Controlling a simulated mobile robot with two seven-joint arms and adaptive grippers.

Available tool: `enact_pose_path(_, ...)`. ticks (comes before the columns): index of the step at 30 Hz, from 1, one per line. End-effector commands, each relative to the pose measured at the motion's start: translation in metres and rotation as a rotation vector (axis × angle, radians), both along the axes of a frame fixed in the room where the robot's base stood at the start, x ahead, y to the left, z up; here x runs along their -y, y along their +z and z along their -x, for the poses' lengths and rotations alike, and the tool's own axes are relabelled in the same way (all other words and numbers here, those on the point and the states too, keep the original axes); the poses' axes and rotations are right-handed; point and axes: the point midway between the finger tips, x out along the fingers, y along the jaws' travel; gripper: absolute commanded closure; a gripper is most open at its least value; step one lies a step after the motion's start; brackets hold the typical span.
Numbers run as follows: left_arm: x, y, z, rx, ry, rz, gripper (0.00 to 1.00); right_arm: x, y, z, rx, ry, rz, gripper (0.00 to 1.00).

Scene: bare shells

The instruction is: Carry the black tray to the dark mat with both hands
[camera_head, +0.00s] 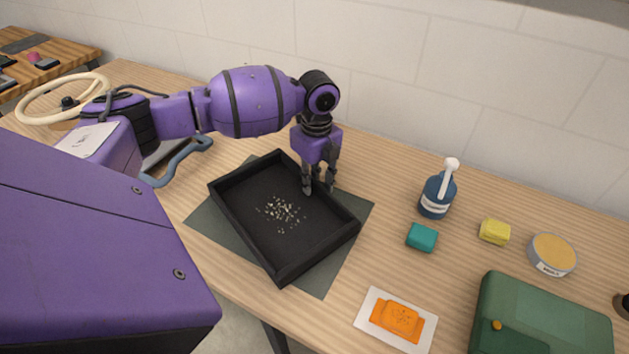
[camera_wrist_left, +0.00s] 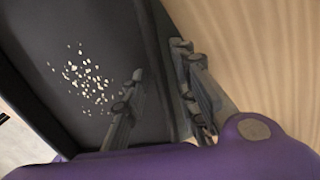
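The black tray (camera_head: 247,207) lies flat on the dark mat (camera_head: 325,270), turned at an angle. The mat's corners show around it. Small pale bits are scattered on the tray's floor; they also show in the left wrist view, where the tray (camera_wrist_left: 95,35) fills the left side. My left gripper (camera_head: 319,190) points down over the tray's far right wall. One finger is inside the tray and the other outside. In the left wrist view the fingers (camera_wrist_left: 158,62) stand apart on either side of the wall, with a gap. My right gripper is not in view.
Right of the mat are a teal block (camera_head: 422,237), a blue pump bottle (camera_head: 437,195), a yellow block (camera_head: 494,231), a round tin (camera_head: 552,254), an orange item on a white card (camera_head: 364,318) and a green case (camera_head: 545,315). A blue hose (camera_head: 180,157) lies behind left.

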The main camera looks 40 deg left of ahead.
Motion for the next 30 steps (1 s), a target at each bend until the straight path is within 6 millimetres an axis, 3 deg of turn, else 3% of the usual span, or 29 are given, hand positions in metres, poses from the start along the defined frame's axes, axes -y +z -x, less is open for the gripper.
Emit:
enact_pose_path(16, 0.001, 0.103, -0.004, 0.003, 0.0, 0.0, 0.73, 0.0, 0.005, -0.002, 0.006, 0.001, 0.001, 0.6)
enact_pose_path(21, 0.001, 0.116, -0.004, 0.0, 0.001, 0.0, 0.73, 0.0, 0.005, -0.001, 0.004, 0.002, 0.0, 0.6)
enact_pose_path(30, 0.001, 0.118, -0.004, -0.001, 0.0, 0.0, 0.73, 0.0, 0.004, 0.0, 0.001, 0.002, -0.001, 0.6)
